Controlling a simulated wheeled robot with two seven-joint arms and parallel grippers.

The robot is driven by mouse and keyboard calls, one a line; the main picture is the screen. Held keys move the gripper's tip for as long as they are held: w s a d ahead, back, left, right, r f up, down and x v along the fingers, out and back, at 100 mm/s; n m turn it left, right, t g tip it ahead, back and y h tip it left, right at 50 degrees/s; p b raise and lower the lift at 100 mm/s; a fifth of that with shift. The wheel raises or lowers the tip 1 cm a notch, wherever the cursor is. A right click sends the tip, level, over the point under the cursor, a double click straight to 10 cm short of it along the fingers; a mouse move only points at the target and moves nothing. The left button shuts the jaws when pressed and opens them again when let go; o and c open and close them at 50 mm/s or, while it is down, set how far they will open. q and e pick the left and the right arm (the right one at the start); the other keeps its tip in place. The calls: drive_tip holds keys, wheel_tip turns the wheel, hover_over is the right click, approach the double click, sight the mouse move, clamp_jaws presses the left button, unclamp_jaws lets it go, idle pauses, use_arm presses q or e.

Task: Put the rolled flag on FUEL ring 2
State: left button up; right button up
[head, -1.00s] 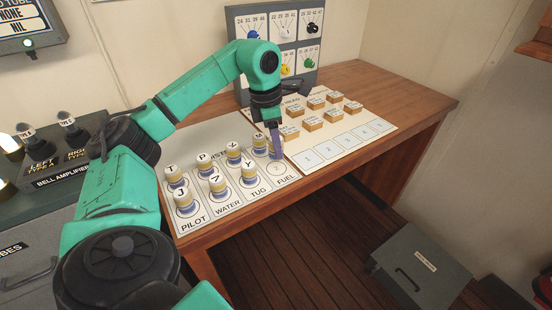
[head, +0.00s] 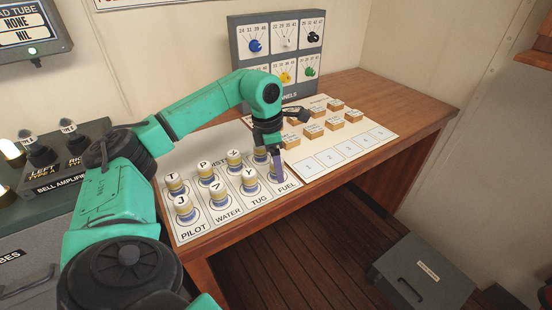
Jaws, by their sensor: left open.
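My left gripper (head: 277,172) points down at the FUEL column of the white board (head: 200,229), over the front ring, FUEL ring 2. Its jaws are open. A purple-tinted finger covers most of that ring, so I cannot tell surely whether a rolled flag stands there between the fingers. Other rolled flags, short pale cylinders with blue bands and letters on top, stand upright on the rings: J (head: 184,208), Y (head: 249,181), T (head: 174,184) and P (head: 206,171) among them. Another stands at the back of the FUEL column (head: 260,155), partly behind the gripper. My right gripper is out of view.
Several small wooden blocks (head: 313,131) stand on a card with numbered squares (head: 330,158) to the right. A grey dial panel (head: 278,37) stands behind. The desk's right end (head: 400,100) is clear. A grey case (head: 424,270) lies on the floor.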

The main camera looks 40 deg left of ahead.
use_arm(q)
wheel_tip(320, 180, up, 12)
drive_tip(key=s+a, duration=0.1)
drive_tip(key=shift+s+p, duration=0.2)
drive_tip(key=shift+p, duration=0.25)
